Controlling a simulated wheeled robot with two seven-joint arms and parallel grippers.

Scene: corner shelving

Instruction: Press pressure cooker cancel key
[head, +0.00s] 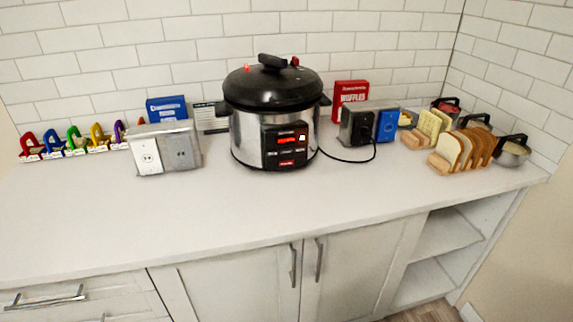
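The pressure cooker (247,135) stands upright on the white counter near the back wall, in the middle of the head view. It has a black lid (272,88) with a handle, and the lid looks closed. Its dark front control panel (286,147) faces me, with a lit red display (287,140) and small keys below. The key labels are too small to read, so I cannot tell which one is cancel. Neither of my grippers shows in the head view.
A silver outlet box (148,156) stands left of the cooker. Right of it are another outlet box with a black cord (357,127), a red waffles box (350,93) and bread slices in a rack (450,148). The counter front (240,215) is clear.

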